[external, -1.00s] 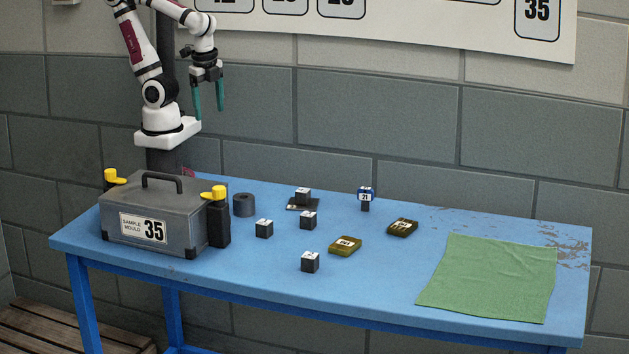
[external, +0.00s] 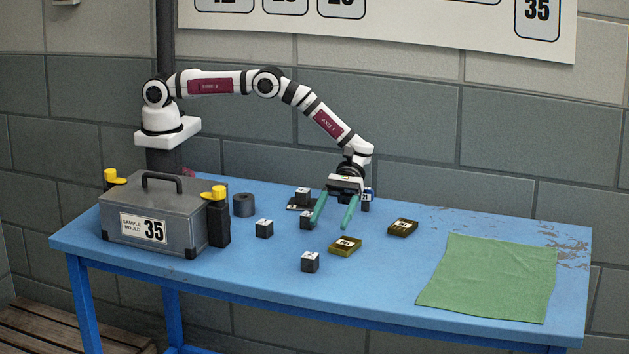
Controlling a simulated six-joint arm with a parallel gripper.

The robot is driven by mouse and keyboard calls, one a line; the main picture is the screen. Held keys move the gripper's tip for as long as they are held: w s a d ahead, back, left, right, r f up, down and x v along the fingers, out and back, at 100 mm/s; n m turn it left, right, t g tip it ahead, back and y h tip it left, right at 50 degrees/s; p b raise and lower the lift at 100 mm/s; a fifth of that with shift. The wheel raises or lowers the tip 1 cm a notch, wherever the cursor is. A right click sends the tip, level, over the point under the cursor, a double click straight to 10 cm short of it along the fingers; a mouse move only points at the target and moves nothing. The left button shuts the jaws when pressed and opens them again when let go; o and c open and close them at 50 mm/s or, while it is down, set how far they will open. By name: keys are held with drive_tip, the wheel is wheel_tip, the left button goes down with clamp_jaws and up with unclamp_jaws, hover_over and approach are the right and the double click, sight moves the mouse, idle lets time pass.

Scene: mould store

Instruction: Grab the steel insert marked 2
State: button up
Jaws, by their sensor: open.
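Several small dark cubes with pale marked tops, which look like the steel inserts, are on the blue table. One (external: 310,262) is near the front, one (external: 264,228) is to the left, and one (external: 303,217) is partly behind my left finger.
The olive block (external: 346,247) lies just in front of my fingers, with another (external: 402,227) to the right. A grey case (external: 180,215) marked 35, a dark roll (external: 244,205) and a green cloth (external: 487,278) occupy the table (external: 380,305).

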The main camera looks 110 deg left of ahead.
approach(312, 255)
drive_tip(key=d+f, duration=0.3)
drive_tip(key=shift+s, duration=0.15)
drive_tip(key=x, duration=0.5)
drive_tip(key=shift+d+r, duration=0.1)
drive_tip(key=shift+d, duration=0.1)
clamp_jaws()
